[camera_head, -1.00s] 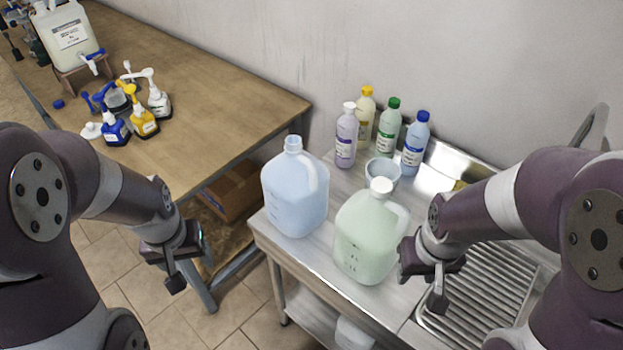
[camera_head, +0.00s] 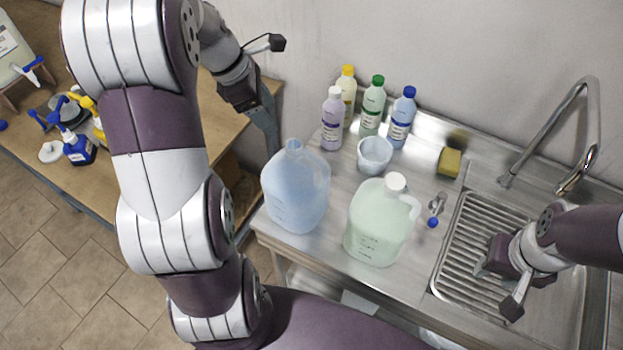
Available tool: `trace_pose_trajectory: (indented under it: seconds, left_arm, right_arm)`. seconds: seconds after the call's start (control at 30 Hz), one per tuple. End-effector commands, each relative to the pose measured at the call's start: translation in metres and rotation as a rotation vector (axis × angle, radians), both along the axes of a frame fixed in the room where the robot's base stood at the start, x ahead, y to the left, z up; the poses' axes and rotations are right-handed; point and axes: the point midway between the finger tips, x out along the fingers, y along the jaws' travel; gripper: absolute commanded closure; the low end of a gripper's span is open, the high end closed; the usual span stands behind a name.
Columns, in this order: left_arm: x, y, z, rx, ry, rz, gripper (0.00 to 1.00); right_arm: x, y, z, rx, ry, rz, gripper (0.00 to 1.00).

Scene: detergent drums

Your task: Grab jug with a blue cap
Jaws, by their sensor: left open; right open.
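A jug of pale blue liquid (camera_head: 296,195) stands upright on the metal counter; its neck top (camera_head: 294,145) looks light blue, but I cannot tell whether that is a cap. A jug of pale green liquid (camera_head: 376,230) with a white cap (camera_head: 396,181) stands to its right. My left gripper (camera_head: 277,95) is open and empty, behind the blue jug in the picture and left of the bottles. My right gripper (camera_head: 496,288) is open and empty over the ribbed drainboard, right of the green jug.
Several capped bottles (camera_head: 371,108) stand along the wall, with a white bowl (camera_head: 374,154) in front. A small tap with a blue end (camera_head: 435,208) lies right of the green jug. A sponge (camera_head: 449,161) and faucet (camera_head: 592,120) are further right. A wooden table (camera_head: 225,125) is left.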

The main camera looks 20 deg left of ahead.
Motion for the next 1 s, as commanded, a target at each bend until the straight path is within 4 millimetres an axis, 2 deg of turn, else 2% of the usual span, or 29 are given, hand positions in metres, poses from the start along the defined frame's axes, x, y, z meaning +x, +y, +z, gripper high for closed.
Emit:
trace_pose_trajectory:
  seconds: [0.1,0.23,0.33,0.37,0.4,0.57,0.67,0.8,1.0]
  left_arm:
    - [-0.001,-0.003,-0.008,-0.020,0.024,0.050,0.33]
    - [0.005,-0.012,-0.043,-0.022,0.028,0.058,0.33]
    - [0.010,-0.019,-0.061,-0.020,0.027,0.057,0.33]
    - [0.011,-0.021,-0.055,-0.023,0.029,0.057,0.33]
    - [0.012,-0.023,-0.059,-0.022,0.031,0.058,0.33]
    - [0.016,-0.031,-0.075,-0.022,0.030,0.056,0.33]
    - [0.020,-0.040,-0.092,-0.021,0.033,0.055,0.33]
    - [0.025,-0.045,-0.113,-0.021,0.029,0.058,0.33]
    - [0.026,-0.046,-0.116,-0.019,0.027,0.058,0.33]
  right_arm:
    - [0.000,0.000,-0.009,0.000,0.000,0.000,0.57]
    - [0.000,0.000,-0.045,0.000,0.000,0.000,0.57]
    - [0.000,0.000,-0.064,0.000,0.001,0.000,0.57]
    - [-0.001,0.000,-0.050,0.000,0.002,0.000,0.57]
    - [0.000,0.000,-0.046,0.000,0.001,0.000,0.57]
    - [0.000,0.000,-0.039,0.000,0.000,0.000,0.57]
    - [0.000,0.000,-0.031,0.000,0.000,0.000,0.57]
    - [0.000,0.000,-0.032,0.000,0.000,0.000,0.57]
    - [0.000,0.000,-0.032,0.000,0.000,0.000,0.57]
